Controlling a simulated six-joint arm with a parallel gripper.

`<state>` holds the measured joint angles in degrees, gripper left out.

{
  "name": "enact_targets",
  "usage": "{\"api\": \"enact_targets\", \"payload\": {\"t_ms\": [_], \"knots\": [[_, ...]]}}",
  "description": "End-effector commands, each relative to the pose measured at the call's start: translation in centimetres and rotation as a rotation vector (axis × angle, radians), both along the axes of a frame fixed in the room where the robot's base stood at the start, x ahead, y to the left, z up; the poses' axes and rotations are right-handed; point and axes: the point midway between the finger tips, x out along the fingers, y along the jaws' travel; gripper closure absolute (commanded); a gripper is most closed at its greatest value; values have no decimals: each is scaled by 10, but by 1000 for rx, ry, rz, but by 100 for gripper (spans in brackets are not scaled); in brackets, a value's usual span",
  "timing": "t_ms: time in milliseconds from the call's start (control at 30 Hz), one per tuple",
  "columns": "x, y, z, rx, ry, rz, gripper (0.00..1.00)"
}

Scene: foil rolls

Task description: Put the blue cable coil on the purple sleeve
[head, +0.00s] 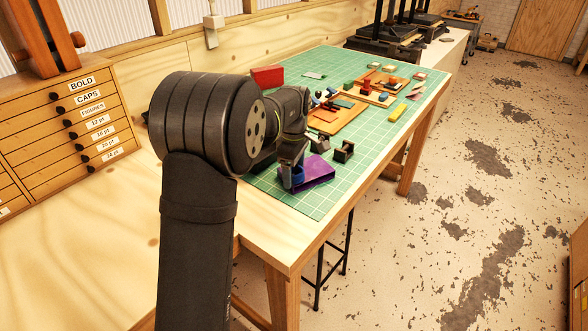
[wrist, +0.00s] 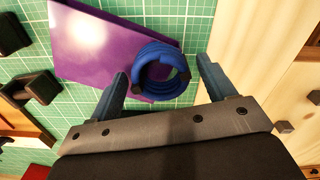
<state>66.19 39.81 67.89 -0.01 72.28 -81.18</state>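The blue cable coil (wrist: 156,50) is a thick ring with darker bands. In the wrist view it overlaps the edge of the flat, shiny purple sleeve (wrist: 95,45), partly over it and partly over the green mat. I cannot tell whether its full weight is on the sleeve. My gripper (wrist: 162,67) is open, with one finger on either side of the coil and a visible gap at the right finger. In the head view the purple sleeve (head: 320,171) lies near the mat's front edge, and my gripper (head: 291,178) hides most of the coil.
Black dispenser-like items (head: 344,151) stand just behind the sleeve. Wooden trays (head: 335,115) with small parts, a red box (head: 267,77) and a yellow item (head: 397,112) lie farther back on the green mat (head: 305,205). Bare table borders the mat in front.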

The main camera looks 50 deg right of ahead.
Motion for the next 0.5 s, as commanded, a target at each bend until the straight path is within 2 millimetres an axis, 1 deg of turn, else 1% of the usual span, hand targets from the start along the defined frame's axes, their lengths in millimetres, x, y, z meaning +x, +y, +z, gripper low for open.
{"api": "enact_targets", "payload": {"t_ms": [167, 267, 367, 500], "knots": [[0, 0, 2, 0, 0, 0, 24], [0, -1, 10, -3, -1, 0, 24], [0, -1, 26, -5, -2, 0, 24], [0, -1, 57, -5, -2, 0, 24]]}}
